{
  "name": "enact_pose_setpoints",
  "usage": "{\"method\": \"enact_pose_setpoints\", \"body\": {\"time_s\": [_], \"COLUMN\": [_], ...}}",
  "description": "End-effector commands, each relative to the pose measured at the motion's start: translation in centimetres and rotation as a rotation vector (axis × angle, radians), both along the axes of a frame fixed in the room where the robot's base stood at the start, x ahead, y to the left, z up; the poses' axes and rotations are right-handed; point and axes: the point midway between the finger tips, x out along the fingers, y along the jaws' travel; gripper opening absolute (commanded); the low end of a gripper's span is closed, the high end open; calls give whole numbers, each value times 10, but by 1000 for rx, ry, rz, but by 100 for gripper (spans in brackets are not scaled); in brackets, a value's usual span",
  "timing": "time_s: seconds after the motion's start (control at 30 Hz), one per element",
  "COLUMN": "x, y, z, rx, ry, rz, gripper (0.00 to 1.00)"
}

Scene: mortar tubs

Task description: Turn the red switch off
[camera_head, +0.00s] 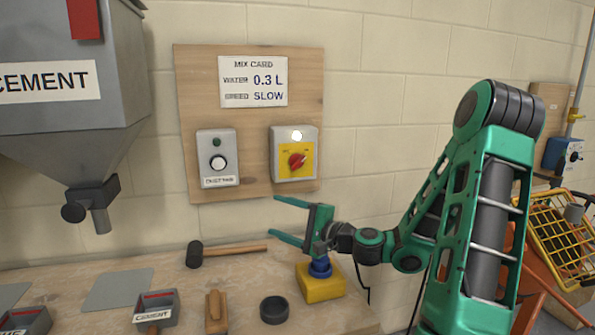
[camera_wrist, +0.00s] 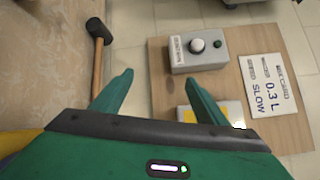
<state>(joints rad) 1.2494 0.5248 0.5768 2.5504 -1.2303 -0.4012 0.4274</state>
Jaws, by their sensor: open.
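The red switch (camera_head: 297,160) is a red rotary knob on a yellow plate, on a grey box (camera_head: 280,138) with a lit white lamp (camera_head: 297,136) at its top. The box is fixed to a wooden board on the wall. The knob sits tilted, and I cannot read its position labels. My gripper (camera_head: 282,217) is open and empty, below the switch box and apart from it, fingers pointing left. In the wrist view my fingers (camera_wrist: 158,92) are spread. There the switch box (camera_wrist: 232,112) lies partly behind the right finger, and the red knob is hidden.
A second grey box (camera_head: 217,158) with a white knob and dark green lamp is left of the switch. A cement hopper (camera_head: 70,80) hangs left.

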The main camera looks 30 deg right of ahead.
Motion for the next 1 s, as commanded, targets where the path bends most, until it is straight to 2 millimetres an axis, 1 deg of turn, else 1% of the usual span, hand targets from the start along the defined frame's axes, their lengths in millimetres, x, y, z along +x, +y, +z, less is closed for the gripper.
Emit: {"method": "enact_pose_setpoints", "body": {"time_s": [0.03, 0.1, 0.2, 0.3, 0.33, 0.43, 0.53, 0.77, 1.0], "x": [3, 3, 0, -5, -6, -5, 0, 21, 64], "y": [-25, -56, -93, -118, -122, -130, -130, -128, -128], "z": [15, 34, 53, 63, 64, 68, 69, 76, 88], "rx": [107, 234, 376, 466, 482, 510, 511, 506, 503], "ry": [-38, -88, -141, -174, -179, -190, -190, -191, -191], "rz": [-69, -150, -237, -291, -301, -316, -319, -314, -314], "gripper": [67, 67, 67, 67, 67, 67, 67, 67, 67]}}
